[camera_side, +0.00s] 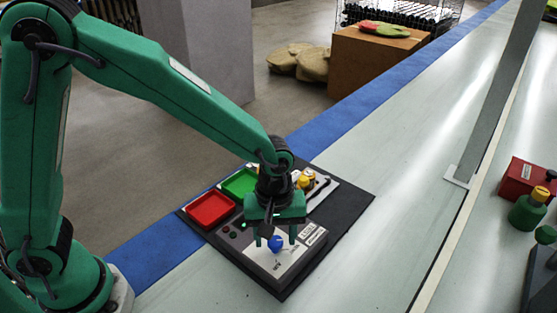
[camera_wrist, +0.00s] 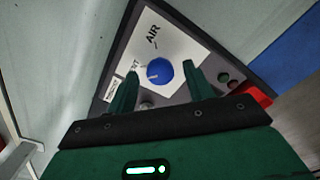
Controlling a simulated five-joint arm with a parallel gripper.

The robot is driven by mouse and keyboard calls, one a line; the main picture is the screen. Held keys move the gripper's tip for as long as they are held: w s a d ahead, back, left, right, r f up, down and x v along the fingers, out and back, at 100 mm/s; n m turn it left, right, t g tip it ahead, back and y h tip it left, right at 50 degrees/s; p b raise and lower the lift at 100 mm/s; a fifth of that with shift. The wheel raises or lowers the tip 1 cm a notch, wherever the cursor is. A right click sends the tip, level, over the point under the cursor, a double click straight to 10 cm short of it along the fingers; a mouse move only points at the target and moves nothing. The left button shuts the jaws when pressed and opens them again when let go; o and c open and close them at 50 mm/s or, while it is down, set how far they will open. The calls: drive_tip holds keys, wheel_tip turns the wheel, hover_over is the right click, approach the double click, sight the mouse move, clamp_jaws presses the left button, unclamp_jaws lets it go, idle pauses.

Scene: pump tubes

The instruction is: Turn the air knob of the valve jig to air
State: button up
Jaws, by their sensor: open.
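The valve jig is a grey box (camera_side: 290,268) with a white top plate on a black mat. Its round blue air knob (camera_side: 275,243) also shows in the wrist view (camera_wrist: 161,69). A white mark on the knob points left in the wrist view, toward a label partly hidden by a finger. The AIR label (camera_wrist: 152,33) is printed beyond the knob. My gripper (camera_side: 278,238) is open above the jig, pointing down. In the wrist view its fingers (camera_wrist: 163,77) appear on either side of the knob; I cannot tell whether they touch it.
A red tray (camera_side: 210,209) and a green tray (camera_side: 239,183) sit left of my gripper on the black mat (camera_side: 350,205). Yellow-topped parts (camera_side: 306,179) stand behind it. A grey post (camera_side: 497,95) rises at the right. The pale bench between is clear.

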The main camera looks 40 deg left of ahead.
drive_tip(key=shift+f, duration=0.15)
drive_tip(key=shift+c, duration=0.2)
drive_tip(key=c, duration=0.9)
